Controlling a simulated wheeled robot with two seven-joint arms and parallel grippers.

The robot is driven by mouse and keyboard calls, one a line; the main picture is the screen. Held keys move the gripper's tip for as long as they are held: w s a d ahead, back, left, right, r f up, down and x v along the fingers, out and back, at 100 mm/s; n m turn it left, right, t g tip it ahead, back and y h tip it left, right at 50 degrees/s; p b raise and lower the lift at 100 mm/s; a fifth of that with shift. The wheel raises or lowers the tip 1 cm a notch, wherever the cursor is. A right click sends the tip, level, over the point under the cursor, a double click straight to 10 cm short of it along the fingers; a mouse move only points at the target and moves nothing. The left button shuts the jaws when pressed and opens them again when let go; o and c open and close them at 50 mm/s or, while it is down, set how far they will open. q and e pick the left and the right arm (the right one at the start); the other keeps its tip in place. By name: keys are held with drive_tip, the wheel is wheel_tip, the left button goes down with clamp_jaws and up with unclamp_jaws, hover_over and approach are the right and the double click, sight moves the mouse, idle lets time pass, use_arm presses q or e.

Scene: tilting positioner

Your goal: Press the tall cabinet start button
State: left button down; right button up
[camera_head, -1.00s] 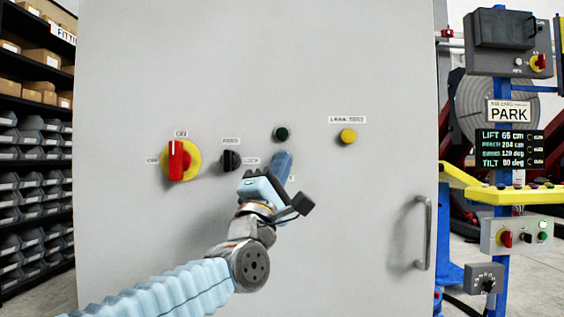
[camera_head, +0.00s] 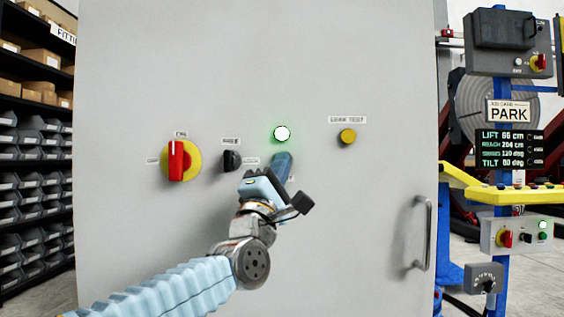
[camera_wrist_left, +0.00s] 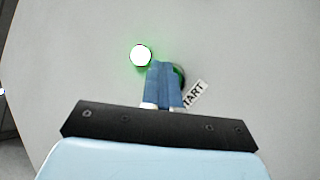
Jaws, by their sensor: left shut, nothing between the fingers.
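The tall grey cabinet (camera_head: 350,220) fills the middle of the head view. My left gripper (camera_head: 283,160) is shut and empty, its blue fingertips at the cabinet face just below a round lamp (camera_head: 282,133) that glows white-green. In the left wrist view the shut fingers (camera_wrist_left: 165,70) cover most of a green-edged start button (camera_wrist_left: 181,76), beside a label (camera_wrist_left: 194,95) of which "TART" is legible. The button is hidden behind the gripper in the head view. The fingertips look in contact with it, but its depth cannot be told. My right gripper is not in view.
The cabinet also carries a red-and-yellow rotary switch (camera_head: 180,161), a black selector (camera_head: 232,160), a yellow button (camera_head: 348,136) and a door handle (camera_head: 423,233). Shelves with bins (camera_head: 35,200) stand at left. A blue post (camera_head: 502,270) with control boxes stands at right.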

use_arm(q)
drive_tip(key=shift+s+b, duration=0.75)
drive_tip(key=shift+s, duration=0.1)
drive_tip(key=shift+f, duration=0.1)
drive_tip(key=s+b, duration=0.2)
drive_tip(key=s, duration=0.3)
drive_tip(key=shift+b, duration=0.35)
idle(0.4)
